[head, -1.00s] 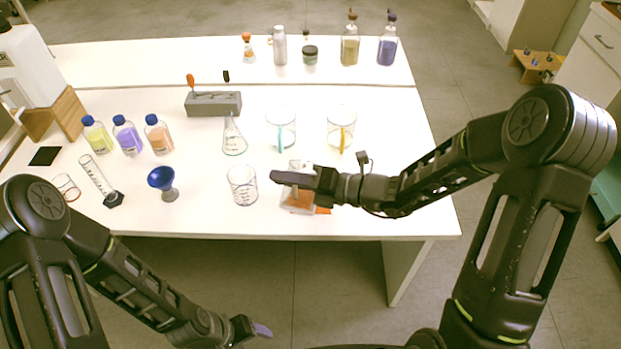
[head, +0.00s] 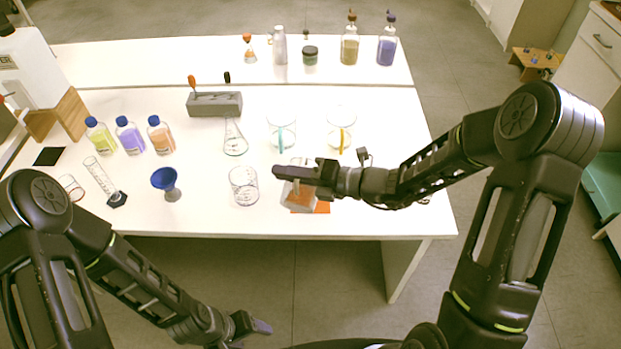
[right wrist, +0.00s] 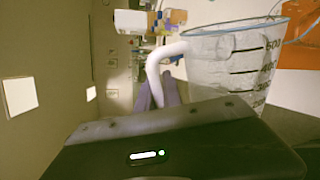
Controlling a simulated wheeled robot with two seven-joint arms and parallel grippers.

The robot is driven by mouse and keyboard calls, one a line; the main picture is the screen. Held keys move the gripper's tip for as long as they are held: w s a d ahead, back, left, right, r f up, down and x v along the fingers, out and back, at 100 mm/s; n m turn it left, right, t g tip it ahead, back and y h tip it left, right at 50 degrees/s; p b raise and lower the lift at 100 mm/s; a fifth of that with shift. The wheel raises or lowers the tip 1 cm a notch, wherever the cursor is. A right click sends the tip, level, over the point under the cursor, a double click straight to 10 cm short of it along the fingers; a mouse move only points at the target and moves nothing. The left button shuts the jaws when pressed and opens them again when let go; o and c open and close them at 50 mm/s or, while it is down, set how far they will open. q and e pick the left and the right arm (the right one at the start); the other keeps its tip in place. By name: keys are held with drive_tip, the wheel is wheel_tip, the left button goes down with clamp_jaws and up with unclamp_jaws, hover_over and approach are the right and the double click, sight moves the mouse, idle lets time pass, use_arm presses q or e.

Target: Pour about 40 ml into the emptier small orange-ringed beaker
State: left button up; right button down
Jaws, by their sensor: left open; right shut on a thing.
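My right gripper (head: 290,173) is shut on a clear jug (head: 298,196) with a white handle, over the orange mat (head: 318,207). The right wrist view shows the jug's printed scale and blue rim (right wrist: 235,65), with the fingers at its handle (right wrist: 165,65). I cannot tell its liquid level. A small beaker (head: 72,187) with an orange-red ring stands at the table's left edge, partly behind my left arm; its fill is unclear. A clear beaker (head: 243,186) stands left of the jug. My left gripper (head: 262,327) is open and empty, below the table's front edge.
A blue funnel (head: 165,180), a measuring cylinder (head: 103,178) and a conical flask (head: 235,138) stand on the table (head: 215,220). Two larger clear vessels (head: 281,130) (head: 341,130) stand behind the jug. Several blue-capped bottles (head: 130,137) are at left.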

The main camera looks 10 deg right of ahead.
sight(283, 200)
drive_tip(key=shift+w+d+r+p, duration=0.1)
drive_tip(key=shift+w+r+p, duration=0.15)
drive_tip(key=shift+p, duration=0.35)
drive_tip(key=shift+s+f, duration=0.15)
drive_tip(key=shift+s, duration=0.05)
drive_tip(key=shift+a, duration=0.2)
drive_tip(key=shift+s+a, duration=0.1)
drive_tip(key=shift+s, duration=0.15)
drive_tip(key=shift+w+d+r+m+p, duration=0.3)
drive_tip(key=shift+w+r+m+p, duration=0.35)
drive_tip(key=shift+p, duration=0.65)
idle(0.5)
drive_tip(key=s+f+b, duration=0.1)
drive_tip(key=b, duration=0.1)
drive_tip(key=s+a+f+n+b, duration=0.1)
drive_tip(key=f+b, duration=0.1)
drive_tip(key=b, duration=0.1)
drive_tip(key=s+f+n+b, duration=0.1)
drive_tip(key=b, duration=0.2)
drive_tip(key=shift+a+f, duration=0.2)
drive_tip(key=shift+s+a+n+b, duration=0.2)
drive_tip(key=shift+s+n+b, duration=0.15)
drive_tip(key=shift+n+b, duration=0.2)
drive_tip(key=shift+r+t+p, duration=0.3)
drive_tip(key=shift+r+p, duration=0.1)
drive_tip(key=shift+p, duration=0.05)
